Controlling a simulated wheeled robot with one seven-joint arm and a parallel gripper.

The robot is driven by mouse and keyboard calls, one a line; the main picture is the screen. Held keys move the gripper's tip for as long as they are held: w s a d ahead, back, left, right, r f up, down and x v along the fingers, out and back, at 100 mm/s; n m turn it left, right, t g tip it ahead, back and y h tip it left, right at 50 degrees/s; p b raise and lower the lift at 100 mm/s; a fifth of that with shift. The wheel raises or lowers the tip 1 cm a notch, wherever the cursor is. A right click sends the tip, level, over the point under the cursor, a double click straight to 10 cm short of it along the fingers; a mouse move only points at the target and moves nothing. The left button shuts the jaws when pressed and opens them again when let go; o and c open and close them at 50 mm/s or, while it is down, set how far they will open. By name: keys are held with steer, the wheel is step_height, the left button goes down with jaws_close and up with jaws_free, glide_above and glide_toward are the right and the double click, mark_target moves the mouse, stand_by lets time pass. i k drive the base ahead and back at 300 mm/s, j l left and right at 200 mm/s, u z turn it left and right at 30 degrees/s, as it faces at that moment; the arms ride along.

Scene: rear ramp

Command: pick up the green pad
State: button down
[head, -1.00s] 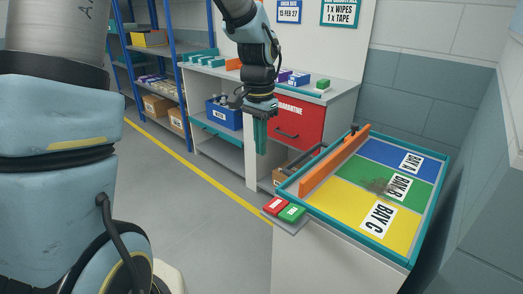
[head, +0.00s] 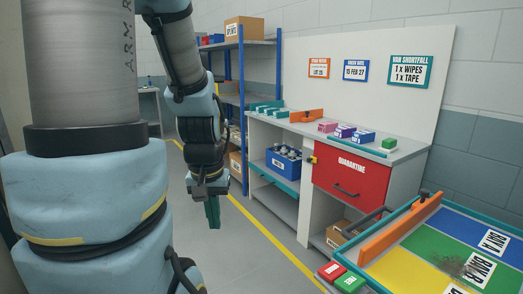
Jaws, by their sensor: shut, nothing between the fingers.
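A small green block (head: 388,144) lies on the right part of the grey bench top, beside the blue and purple packs. Another green pad (head: 349,283), with a white label, lies beside a red one at the near corner of the sloped bay tray. The frames do not settle which of the two is the green pad. My gripper (head: 213,213) points down with its teal fingers shut and empty. It hangs over the floor left of the bench, apart from both green things.
The red quarantine drawer (head: 351,180) is shut under the bench top. An orange bar (head: 400,232) with a dark handle lies along the bay tray (head: 478,215). A blue crate of bottles (head: 284,162) is on the bench's shelf. Blue racking (head: 240,75) stands behind my arm. Floor is clear left of the bench.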

mark_target(388, 145)
steer(key=z, duration=1.6)
steer(key=u, duration=0.8)
steer(key=i+j+u, duration=0.25)
steer(key=i, duration=0.45)
steer(key=i+u, duration=0.25)
steer(key=i, duration=0.45)
steer(key=i+z, duration=0.1)
steer(key=i, duration=1)
steer(key=i+j+z, duration=0.1)
steer(key=i, duration=1)
steer(key=j, duration=0.1)
